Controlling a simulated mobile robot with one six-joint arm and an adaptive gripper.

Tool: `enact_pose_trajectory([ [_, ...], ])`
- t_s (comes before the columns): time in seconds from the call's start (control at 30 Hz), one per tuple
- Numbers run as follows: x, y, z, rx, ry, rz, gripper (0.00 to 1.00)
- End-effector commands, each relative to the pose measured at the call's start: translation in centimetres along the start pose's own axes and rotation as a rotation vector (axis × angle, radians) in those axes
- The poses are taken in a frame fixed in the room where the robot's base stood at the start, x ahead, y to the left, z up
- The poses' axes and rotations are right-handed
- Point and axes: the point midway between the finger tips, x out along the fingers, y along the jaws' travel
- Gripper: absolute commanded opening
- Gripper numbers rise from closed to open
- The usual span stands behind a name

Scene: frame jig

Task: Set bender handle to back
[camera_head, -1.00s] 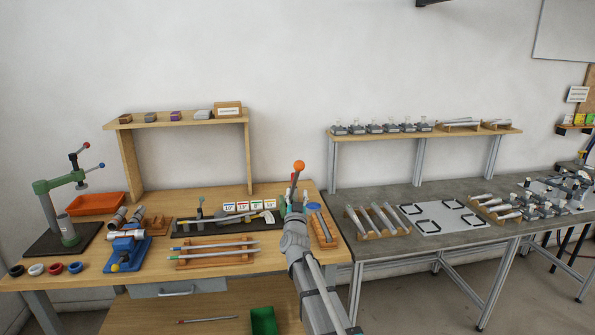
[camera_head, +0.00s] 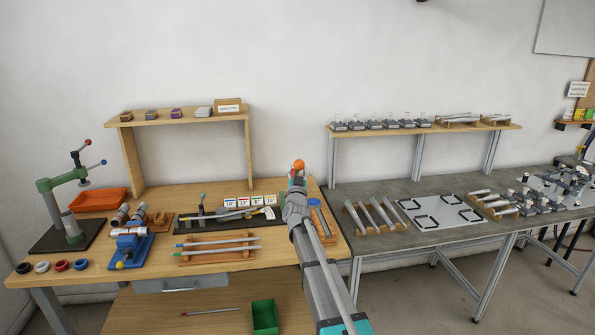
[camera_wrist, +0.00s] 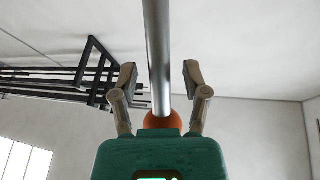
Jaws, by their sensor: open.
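The bender handle shows in the wrist view as a straight metal rod (camera_wrist: 158,55) with an orange ball knob (camera_wrist: 163,121) close to my palm. My gripper (camera_wrist: 159,75) is open, with one finger on each side of the rod and a visible gap on both sides. In the head view the orange knob (camera_head: 298,164) shows just above my gripper (camera_head: 297,178), at the back right of the wooden bench. My arm and gripper hide the handle's lower part and its base.
The wooden bench (camera_head: 215,273) holds a green press (camera_head: 58,185), an orange tray (camera_head: 100,199), a blue vise (camera_head: 130,247) and rods on a wooden rack (camera_head: 215,258). A grey table (camera_head: 390,246) with tubes stands to the right. A wall lies behind.

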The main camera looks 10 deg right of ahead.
Motion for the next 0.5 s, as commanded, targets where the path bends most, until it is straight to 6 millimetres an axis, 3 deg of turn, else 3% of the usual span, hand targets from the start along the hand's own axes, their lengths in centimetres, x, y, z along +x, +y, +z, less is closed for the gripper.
enact_pose_trajectory([
  [0.17, -0.03, 0.01, 0.01, 0.000, 0.000, 0.000, 0.59],
  [0.5, -0.03, 0.01, 0.00, 0.000, 0.000, 0.000, 0.00],
])
